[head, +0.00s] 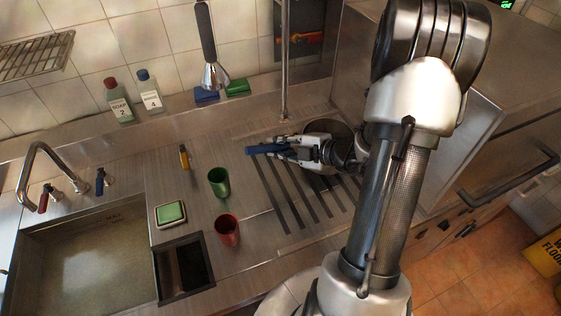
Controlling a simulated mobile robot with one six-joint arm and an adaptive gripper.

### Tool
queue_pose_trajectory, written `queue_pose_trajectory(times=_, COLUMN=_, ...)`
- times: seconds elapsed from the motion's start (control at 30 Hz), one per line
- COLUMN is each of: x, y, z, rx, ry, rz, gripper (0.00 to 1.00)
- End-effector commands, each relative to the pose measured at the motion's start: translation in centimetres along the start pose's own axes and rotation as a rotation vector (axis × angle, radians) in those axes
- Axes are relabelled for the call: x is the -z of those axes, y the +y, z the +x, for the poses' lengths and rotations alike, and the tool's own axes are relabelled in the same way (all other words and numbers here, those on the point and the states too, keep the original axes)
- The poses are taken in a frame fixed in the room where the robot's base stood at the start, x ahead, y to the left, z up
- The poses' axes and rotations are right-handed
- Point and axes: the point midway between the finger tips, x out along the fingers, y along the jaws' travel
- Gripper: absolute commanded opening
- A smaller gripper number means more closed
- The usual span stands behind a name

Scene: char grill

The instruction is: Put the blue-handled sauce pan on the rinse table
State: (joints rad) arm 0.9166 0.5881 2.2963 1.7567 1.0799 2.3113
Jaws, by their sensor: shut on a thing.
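The blue-handled sauce pan (341,129) is in the head view, right of centre, over the slotted part of the steel rinse table (235,255). Its blue handle (262,149) points left. My gripper (285,149) is shut on the handle, close to the pan. My gripper and arm hide much of the pan's body. I cannot tell whether the pan touches the table or hangs just above it.
A green cup (219,182) and a red cup (228,231) stand left of the slots. A green sponge in a dish (170,213) lies near the sink (85,260). Two bottles (118,101) stand on the back ledge. A vertical pipe (285,70) rises behind the pan.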

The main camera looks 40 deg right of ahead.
Motion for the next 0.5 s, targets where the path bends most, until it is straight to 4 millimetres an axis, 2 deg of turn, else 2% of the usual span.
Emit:
queue_pose_trajectory(times=0.17, x=-0.5, y=-0.9, z=0.5, rx=-0.001, ry=0.0, rz=-0.001, gripper=0.0)
queue_pose_trajectory(times=0.37, x=-1.7, y=-3.5, z=1.8, rx=0.0, ry=0.0, rz=0.0, gripper=0.0)
queue_pose_trajectory(times=0.5, x=-1.9, y=-3.6, z=1.9, rx=-0.002, ry=0.0, rz=-0.002, gripper=0.0)
